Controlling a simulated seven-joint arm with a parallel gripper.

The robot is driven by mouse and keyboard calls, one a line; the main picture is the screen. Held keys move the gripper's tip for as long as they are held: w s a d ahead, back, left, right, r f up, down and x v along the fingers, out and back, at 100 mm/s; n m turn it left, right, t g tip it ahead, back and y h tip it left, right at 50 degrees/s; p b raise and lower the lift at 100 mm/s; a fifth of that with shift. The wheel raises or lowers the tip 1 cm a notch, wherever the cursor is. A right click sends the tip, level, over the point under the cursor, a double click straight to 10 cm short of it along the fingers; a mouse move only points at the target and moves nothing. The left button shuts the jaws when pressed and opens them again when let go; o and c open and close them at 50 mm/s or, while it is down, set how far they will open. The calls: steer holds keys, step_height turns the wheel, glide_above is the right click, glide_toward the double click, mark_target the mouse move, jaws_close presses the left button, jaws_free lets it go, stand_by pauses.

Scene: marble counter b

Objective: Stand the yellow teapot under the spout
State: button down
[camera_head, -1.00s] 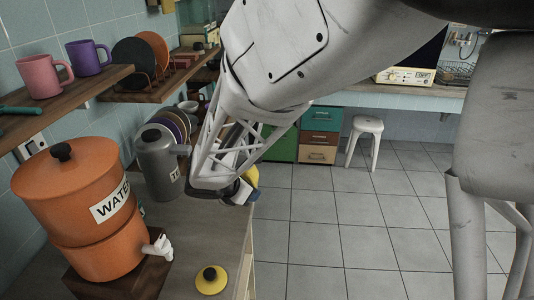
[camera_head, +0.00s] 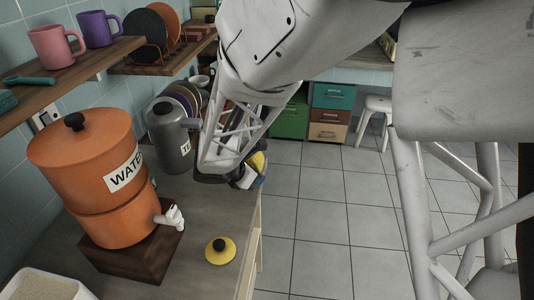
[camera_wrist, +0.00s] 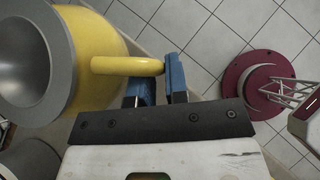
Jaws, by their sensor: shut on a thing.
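The yellow teapot (camera_wrist: 102,38) is at the left of the wrist view, its lidless grey mouth (camera_wrist: 22,62) facing the camera. My gripper (camera_wrist: 160,72) is shut on its yellow handle, with a blue finger on each side. In the head view my gripper (camera_head: 238,180) is by the counter's right edge, and only a bit of the teapot (camera_head: 258,163) shows behind it. An orange water dispenser (camera_head: 95,165) with a white spout (camera_head: 172,217) stands left of the gripper on a dark wooden block (camera_head: 138,250). Whether the teapot touches the counter is unclear.
A yellow lid (camera_head: 220,250) with a black knob lies near the counter's front. A grey urn (camera_head: 168,140) with its own spout stands behind the dispenser, close to my arm. A white tub (camera_head: 45,285) is at front left. Counter between block and lid is clear.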

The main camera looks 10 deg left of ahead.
steer(key=shift+a, duration=5.6)
steer(key=shift+a, duration=0.1)
steer(key=shift+f, duration=0.65)
steer(key=c, duration=1.1)
jaws_free()
steer(key=shift+o, duration=0.2)
